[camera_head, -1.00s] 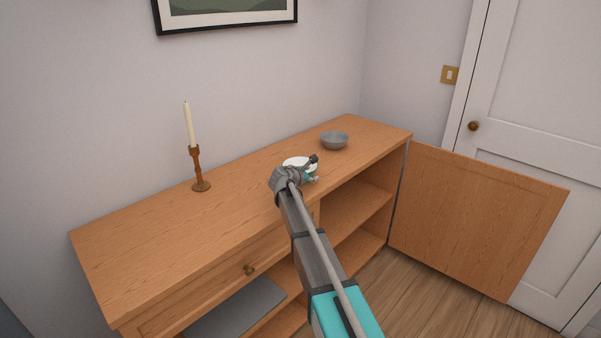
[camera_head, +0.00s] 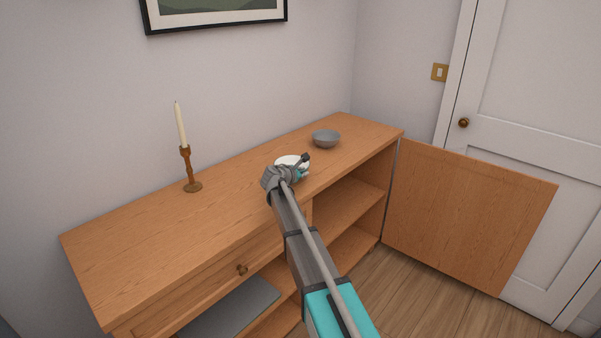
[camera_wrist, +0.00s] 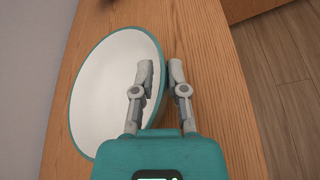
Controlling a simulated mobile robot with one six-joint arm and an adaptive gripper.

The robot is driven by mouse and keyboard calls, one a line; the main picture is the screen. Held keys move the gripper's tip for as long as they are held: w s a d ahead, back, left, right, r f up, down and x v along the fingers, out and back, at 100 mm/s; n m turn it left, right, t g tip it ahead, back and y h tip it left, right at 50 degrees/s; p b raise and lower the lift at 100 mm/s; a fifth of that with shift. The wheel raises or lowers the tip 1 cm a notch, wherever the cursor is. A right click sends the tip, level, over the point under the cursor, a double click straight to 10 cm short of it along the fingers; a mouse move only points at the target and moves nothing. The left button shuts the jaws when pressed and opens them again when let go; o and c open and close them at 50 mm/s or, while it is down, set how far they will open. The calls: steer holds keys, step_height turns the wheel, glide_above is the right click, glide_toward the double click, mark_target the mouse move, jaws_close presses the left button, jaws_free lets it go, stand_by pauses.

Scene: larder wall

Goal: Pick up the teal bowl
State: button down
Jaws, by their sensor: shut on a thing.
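The teal bowl (camera_wrist: 100,92) has a white inside and a teal rim. In the wrist view it fills the left and middle, above the wooden top. My gripper (camera_wrist: 160,72) is shut on its right rim, with one finger inside the bowl and the other outside. In the head view the bowl's white inside (camera_head: 289,161) shows just behind my gripper (camera_head: 304,165), partly hidden by my wrist. I cannot tell whether the bowl's base touches the sideboard top.
The wooden sideboard (camera_head: 150,230) also bears a grey bowl (camera_head: 326,139) behind and to the right, and a candle in a brown holder (camera_head: 189,170) to the left. An open cabinet door (camera_head: 465,215) sticks out at the right. The top's left part is clear.

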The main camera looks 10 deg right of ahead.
steer(key=shift+r+p, duration=1.3)
steer(key=shift+r, duration=0.1)
steer(key=s+a+r+p, duration=0.4)
steer(key=s+r+p, duration=0.6)
steer(key=s, duration=0.3)
steer(key=shift+s+a, duration=0.15)
steer(key=shift+s, duration=0.05)
steer(key=shift+r, duration=0.1)
step_height(320, 180, up, 13)
steer(key=p, duration=1.3)
steer(key=shift+s, duration=0.1)
